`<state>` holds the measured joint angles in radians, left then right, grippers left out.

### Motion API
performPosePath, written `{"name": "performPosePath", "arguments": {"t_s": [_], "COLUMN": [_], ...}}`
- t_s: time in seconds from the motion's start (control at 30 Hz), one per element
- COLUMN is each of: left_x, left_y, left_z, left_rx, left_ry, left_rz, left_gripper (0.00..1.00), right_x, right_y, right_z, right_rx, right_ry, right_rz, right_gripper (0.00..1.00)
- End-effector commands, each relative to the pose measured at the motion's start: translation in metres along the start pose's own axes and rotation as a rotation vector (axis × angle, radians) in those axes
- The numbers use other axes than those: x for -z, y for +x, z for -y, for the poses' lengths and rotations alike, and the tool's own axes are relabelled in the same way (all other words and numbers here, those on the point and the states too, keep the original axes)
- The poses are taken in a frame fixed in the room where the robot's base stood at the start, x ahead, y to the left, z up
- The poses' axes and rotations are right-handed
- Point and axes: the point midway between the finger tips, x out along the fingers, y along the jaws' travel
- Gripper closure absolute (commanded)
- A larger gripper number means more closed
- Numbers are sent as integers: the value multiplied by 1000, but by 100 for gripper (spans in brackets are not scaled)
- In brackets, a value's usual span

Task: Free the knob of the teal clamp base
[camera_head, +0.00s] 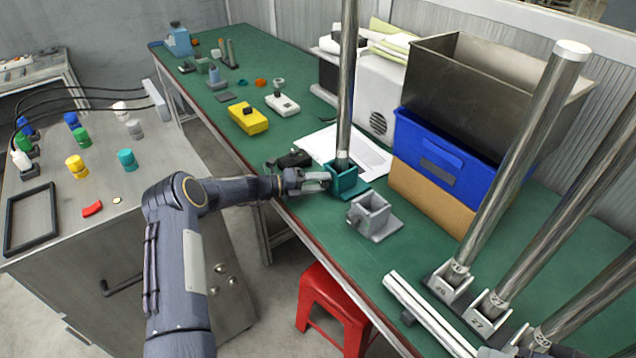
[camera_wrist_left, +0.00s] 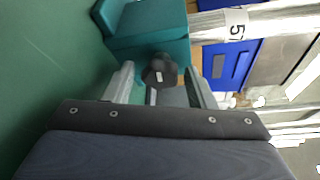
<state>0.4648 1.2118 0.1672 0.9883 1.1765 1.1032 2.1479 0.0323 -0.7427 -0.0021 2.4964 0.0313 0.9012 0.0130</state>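The teal clamp base (camera_head: 352,184) stands on the green table, with a tall steel pole (camera_head: 347,85) upright in its socket. In the left wrist view, the teal base (camera_wrist_left: 150,28) is at the top, and the pole's label (camera_wrist_left: 236,24) reads 57. A black knob (camera_wrist_left: 158,70) faces my left gripper from the base's side. My left gripper (camera_head: 318,181) reaches in from the left beside the base. In its wrist view, its fingers (camera_wrist_left: 158,76) are apart on either side of the knob, with gaps visible.
An empty grey clamp base (camera_head: 376,230) stands close to the right. A blue bin (camera_head: 437,158) and white paper (camera_head: 368,155) lie behind. Several poles stand in clamps at right. A black object (camera_head: 292,159) sits just behind my left gripper. A red stool (camera_head: 338,304) is below the table edge.

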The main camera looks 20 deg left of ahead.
Motion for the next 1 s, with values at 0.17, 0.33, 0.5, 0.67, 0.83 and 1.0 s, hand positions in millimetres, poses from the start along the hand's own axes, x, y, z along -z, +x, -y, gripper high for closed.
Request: {"name": "performPosePath", "arguments": {"t_s": [0.17, 0.33, 0.5, 0.67, 0.83, 1.0], "left_x": [0, 0, -6, -2, 15, 42], "left_y": [0, 0, -2, -10, -19, -29], "left_z": [0, 2, 19, 54, 94, 122], "left_rx": [1, 1, 1, 8, 13, 11], "left_ry": [1, 1, 5, 3, 2, -1], "left_rz": [-1, -1, 0, -1, -3, -4], "left_gripper": [43, 43, 43, 37, 18, 43], "right_x": [0, 0, 0, 0, 1, 0], "right_y": [0, 0, 0, -1, -1, -1], "right_z": [0, 0, 0, 0, 1, 0], "right_rx": [0, 0, 0, 0, 0, 0], "right_ry": [0, 0, 0, 0, 0, 0], "right_rz": [0, 0, 0, 0, 0, -1], "right_gripper": [43, 43, 43, 43, 43, 43]}}
